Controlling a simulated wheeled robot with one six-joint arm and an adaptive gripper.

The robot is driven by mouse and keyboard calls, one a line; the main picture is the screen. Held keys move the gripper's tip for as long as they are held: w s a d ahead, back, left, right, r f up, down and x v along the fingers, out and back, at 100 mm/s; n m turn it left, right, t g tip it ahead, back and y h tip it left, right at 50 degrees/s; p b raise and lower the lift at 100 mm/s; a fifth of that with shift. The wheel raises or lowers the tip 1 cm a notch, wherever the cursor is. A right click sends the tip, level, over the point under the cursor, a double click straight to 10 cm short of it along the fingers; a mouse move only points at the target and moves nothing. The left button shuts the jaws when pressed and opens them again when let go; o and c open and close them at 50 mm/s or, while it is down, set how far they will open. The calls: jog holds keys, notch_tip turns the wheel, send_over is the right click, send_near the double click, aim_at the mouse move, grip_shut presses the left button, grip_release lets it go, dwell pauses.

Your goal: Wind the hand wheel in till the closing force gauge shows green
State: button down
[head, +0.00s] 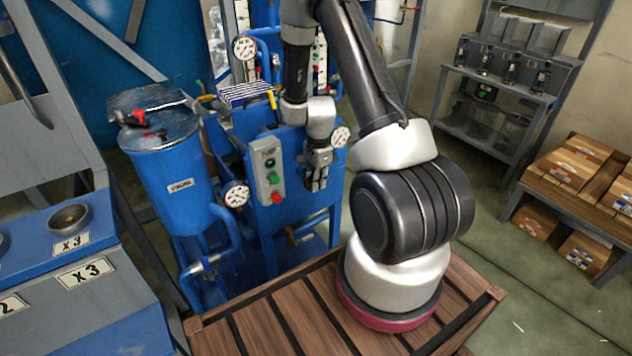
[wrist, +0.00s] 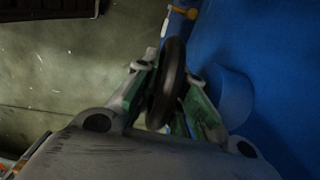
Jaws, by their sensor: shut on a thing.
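The hand wheel (wrist: 173,68) is a dark ring seen nearly edge-on in the wrist view, beside a blue surface. My gripper (wrist: 170,92) is shut on its rim, with one finger on each side. In the head view my gripper (head: 318,178) points down at the front of the blue machine, right of a grey button box; the wheel cannot be made out there. A round white gauge (head: 340,136) is just right of my gripper. Its needle and colours are too small to read, and I cannot tell whether it is the closing force gauge.
A grey button box (head: 268,170) is close left of my gripper. More gauges (head: 237,194) and a blue tank (head: 168,175) stand farther left. Shelving (head: 505,90) and boxes (head: 578,165) are at right, with open floor between.

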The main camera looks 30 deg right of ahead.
jog(key=shift+a+y, duration=0.1)
jog(key=shift+y, duration=1)
jog(key=c, duration=1.5)
grip_release()
jog(key=v, duration=1.2)
